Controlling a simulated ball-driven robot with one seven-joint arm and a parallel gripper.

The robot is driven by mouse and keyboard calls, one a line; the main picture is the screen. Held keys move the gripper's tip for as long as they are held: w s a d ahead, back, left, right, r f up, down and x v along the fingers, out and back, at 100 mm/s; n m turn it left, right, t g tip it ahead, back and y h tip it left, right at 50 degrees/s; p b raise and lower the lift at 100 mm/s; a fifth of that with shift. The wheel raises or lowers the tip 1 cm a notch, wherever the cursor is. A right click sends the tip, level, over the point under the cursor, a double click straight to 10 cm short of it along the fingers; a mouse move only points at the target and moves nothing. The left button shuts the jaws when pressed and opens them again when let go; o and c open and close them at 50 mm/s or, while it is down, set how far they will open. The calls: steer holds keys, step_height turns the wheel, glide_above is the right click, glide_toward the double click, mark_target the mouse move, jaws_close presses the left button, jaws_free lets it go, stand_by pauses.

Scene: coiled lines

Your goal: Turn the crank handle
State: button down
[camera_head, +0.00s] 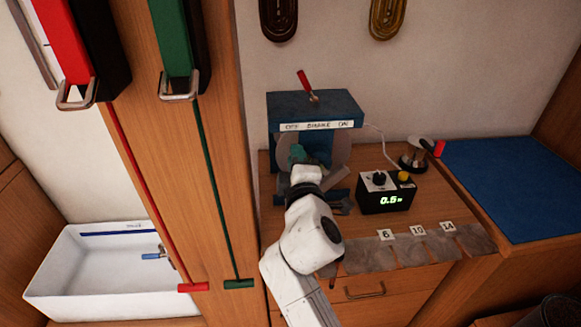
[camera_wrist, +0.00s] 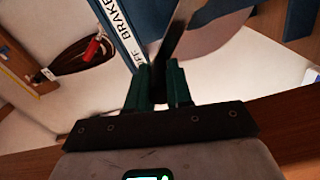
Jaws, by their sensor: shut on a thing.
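A blue winding machine (camera_head: 315,106) stands on the wooden bench, with a brake label (camera_head: 317,126) on its front and a pale round disc (camera_head: 341,150) beneath. My gripper (camera_head: 297,158) reaches to the front of this disc, and my white wrist hides part of it. In the wrist view my gripper (camera_wrist: 158,82) has its teal fingers closed around a dark bar, which looks like the crank handle (camera_wrist: 176,42). The bar runs up past the disc (camera_wrist: 215,38). The gripped part is mostly hidden between the fingers.
A red brake lever (camera_head: 308,84) rises from the machine's top. A black box with a lit display (camera_head: 388,193) and a small device with a red knob (camera_head: 417,153) stand to the right. Grey numbered pieces (camera_head: 420,249) lie along the front edge. A blue mat (camera_head: 510,185) lies clear at right.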

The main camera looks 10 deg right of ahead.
steer(key=shift+d+r+m+b, duration=0.35)
steer(key=shift+d+m, duration=0.6)
steer(key=shift+m, duration=0.6)
steer(key=shift+d+r+m+b, duration=0.2)
steer(key=shift+d+r+m, duration=0.15)
steer(key=shift+d+m, duration=0.9)
steer(key=shift+d+r+m+b, duration=0.35)
steer(key=shift+d+m, duration=0.35)
steer(key=shift+m, duration=1.1)
steer(key=c, duration=1)
jaws_free()
steer(key=shift+c, duration=0.2)
steer(key=shift+r, duration=0.1)
steer(key=shift+s, duration=0.1)
steer(key=s+b, duration=0.1)
steer(key=s, duration=0.9)
steer(key=shift+s, duration=0.3)
